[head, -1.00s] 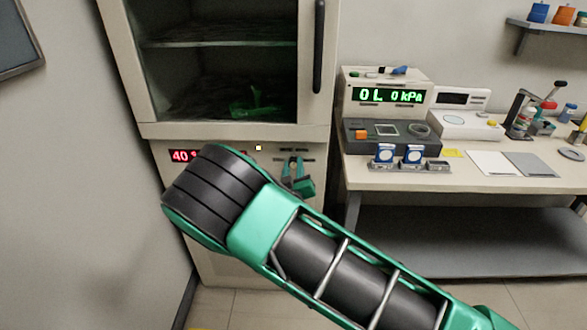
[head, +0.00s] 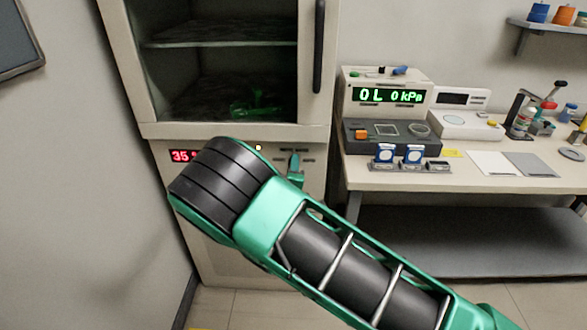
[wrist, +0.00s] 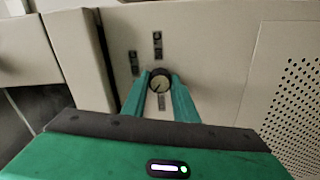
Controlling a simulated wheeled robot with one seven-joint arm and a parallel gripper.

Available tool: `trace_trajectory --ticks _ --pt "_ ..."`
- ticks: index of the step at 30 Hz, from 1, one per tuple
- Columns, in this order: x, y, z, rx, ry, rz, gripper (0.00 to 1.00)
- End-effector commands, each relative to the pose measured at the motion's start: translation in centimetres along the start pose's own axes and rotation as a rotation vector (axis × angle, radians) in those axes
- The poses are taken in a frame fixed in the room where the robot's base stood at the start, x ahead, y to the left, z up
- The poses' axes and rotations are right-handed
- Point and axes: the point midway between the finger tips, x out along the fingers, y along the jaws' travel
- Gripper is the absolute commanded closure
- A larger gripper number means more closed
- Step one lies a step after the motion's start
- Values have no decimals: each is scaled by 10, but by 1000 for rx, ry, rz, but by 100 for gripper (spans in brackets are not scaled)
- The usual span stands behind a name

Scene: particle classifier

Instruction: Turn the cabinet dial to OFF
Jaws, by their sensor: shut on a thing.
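The cabinet dial (wrist: 160,78) is a round dark-rimmed knob with a pale face on the cabinet's front panel in the wrist view. My gripper (wrist: 159,88) has one green finger on each side of it and is shut on it. In the head view my gripper (head: 296,168) is at the panel below the cabinet door, partly behind my arm; the dial is hidden there. The cabinet (head: 148,130) has a red display (head: 183,156) reading 35, its right end covered by my arm.
The cabinet's glass door with a dark handle (head: 319,45) is above. A bench (head: 350,170) with instruments stands to the right. A perforated vent (wrist: 300,90) lies right of the dial.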

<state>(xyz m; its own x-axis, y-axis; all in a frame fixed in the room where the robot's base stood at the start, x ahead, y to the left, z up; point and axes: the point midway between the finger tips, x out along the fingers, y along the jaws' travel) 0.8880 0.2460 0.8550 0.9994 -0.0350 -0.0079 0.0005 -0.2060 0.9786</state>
Motion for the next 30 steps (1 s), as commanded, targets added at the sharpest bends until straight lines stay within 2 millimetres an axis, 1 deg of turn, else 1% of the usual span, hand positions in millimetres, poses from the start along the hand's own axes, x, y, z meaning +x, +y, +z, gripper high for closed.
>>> trace_trajectory --ticks 1,9,18,24,30 --pt "-1 -2 -4 -40 6 -4 96" --pt "-1 -3 -4 -293 6 -4 96" --pt "-2 -4 -4 -525 6 -4 96" --pt "-2 -5 -5 -623 7 -5 96" --pt "-2 -6 -5 -675 7 -6 96"
